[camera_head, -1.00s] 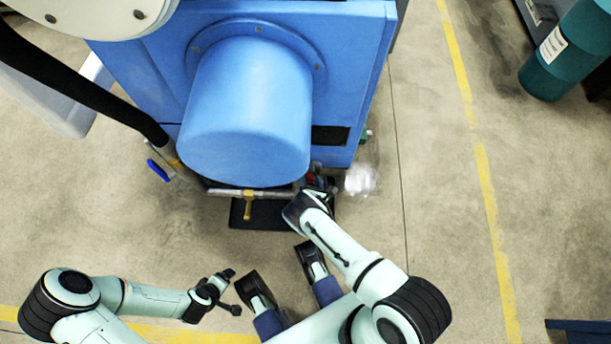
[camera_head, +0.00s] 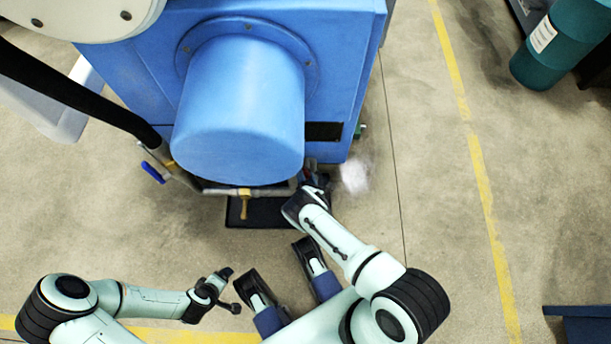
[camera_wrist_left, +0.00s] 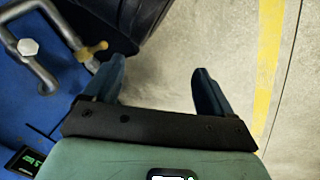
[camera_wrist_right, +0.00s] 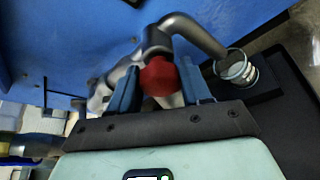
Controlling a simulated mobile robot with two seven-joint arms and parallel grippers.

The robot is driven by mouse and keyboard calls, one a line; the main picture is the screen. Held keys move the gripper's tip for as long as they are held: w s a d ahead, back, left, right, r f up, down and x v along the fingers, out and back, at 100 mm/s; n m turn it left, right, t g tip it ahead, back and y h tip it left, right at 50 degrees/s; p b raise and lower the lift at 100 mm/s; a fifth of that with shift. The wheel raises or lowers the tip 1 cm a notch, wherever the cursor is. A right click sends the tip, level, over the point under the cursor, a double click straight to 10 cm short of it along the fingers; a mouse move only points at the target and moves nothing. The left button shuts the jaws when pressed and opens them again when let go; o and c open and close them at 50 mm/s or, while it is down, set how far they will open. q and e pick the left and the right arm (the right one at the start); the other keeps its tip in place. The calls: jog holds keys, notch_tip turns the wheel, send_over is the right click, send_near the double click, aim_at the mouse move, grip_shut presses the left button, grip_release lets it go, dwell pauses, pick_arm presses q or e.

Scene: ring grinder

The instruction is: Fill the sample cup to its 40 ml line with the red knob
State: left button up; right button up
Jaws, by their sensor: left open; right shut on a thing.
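The red knob (camera_wrist_right: 158,76) shows in the right wrist view on a grey metal pipe valve, between the fingers of my right gripper (camera_wrist_right: 162,90). That gripper is shut on it. In the head view my right gripper (camera_head: 314,184) reaches under the blue drum's front edge, and the knob is mostly hidden there. A small ringed, glassy piece (camera_wrist_right: 236,68) sits at the pipe's lower end, over a black tray. It may be the sample cup; its lines and level cannot be read. My left gripper (camera_head: 229,290) is open and empty, its fingers (camera_wrist_left: 158,85) over bare floor.
The blue machine with its drum (camera_head: 240,110) fills the top middle. A brass-coloured handle (camera_head: 244,205) and a blue lever (camera_head: 152,172) stick out below it. A whitish puff (camera_head: 354,176) hangs right of my right gripper.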

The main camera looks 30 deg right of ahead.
jog(key=shift+f+m+t+y+b, duration=0.1)
jog(key=shift+m+t+y+b, duration=0.15)
jog(key=shift+m+t, duration=0.5)
jog(key=shift+m+t+y+b, duration=0.1)
jog(key=shift+m+t+y, duration=0.15)
jog(key=shift+m, duration=0.9)
jog(key=shift+d, duration=0.1)
jog(key=o, duration=1)
